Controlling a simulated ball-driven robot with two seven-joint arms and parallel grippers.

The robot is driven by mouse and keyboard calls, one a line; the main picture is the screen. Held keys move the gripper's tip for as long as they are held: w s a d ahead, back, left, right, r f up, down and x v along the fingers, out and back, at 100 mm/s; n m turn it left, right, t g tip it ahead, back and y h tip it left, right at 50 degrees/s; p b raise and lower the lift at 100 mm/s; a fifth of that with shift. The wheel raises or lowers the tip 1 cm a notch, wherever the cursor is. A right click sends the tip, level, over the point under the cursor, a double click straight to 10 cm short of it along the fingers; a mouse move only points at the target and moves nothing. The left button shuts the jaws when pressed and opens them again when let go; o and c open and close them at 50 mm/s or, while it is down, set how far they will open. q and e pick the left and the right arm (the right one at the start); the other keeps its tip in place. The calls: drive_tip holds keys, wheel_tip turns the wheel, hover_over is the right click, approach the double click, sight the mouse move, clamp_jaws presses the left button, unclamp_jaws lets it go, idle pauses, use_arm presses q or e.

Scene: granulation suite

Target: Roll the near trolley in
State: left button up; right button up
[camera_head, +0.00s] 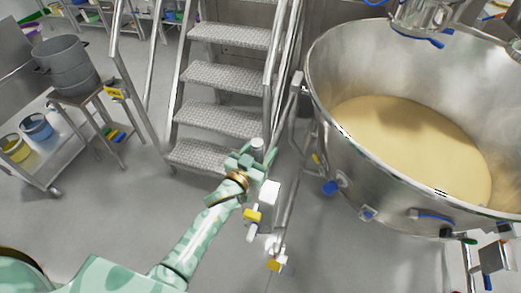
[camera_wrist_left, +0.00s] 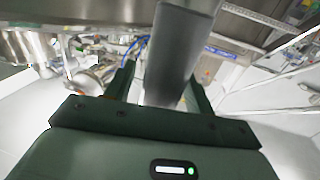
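A large round steel bowl (camera_head: 325,130) holding pale yellow material fills the right of the head view; I take it to be the near trolley's load. A bent steel tube (camera_head: 293,165) runs down its left side, with white and yellow fittings (camera_head: 252,216) low beside it. In the left wrist view a grey bar (camera_wrist_left: 178,50) lies between the two fingers, with a gap at the left finger. My right gripper is not in view.
Metal steps (camera_head: 215,115) with rails stand behind my left gripper. Grey floor is clear between the cart and my left arm.

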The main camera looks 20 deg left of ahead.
use_arm(q)
clamp_jaws()
drive_tip(key=w, duration=0.3)
drive_tip(key=shift+r, duration=0.25)
drive_tip(key=shift+c, duration=0.2)
unclamp_jaws()
drive_tip(key=shift+o, duration=0.8)
drive_tip(key=shift+w+f, duration=0.1)
drive_tip(key=shift+f, duration=0.1)
drive_tip(key=p+v, duration=0.2)
drive_tip(key=v, duration=1.4)
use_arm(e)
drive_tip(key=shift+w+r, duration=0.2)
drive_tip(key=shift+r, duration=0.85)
use_arm(q)
drive_tip(key=shift+a, duration=0.15)
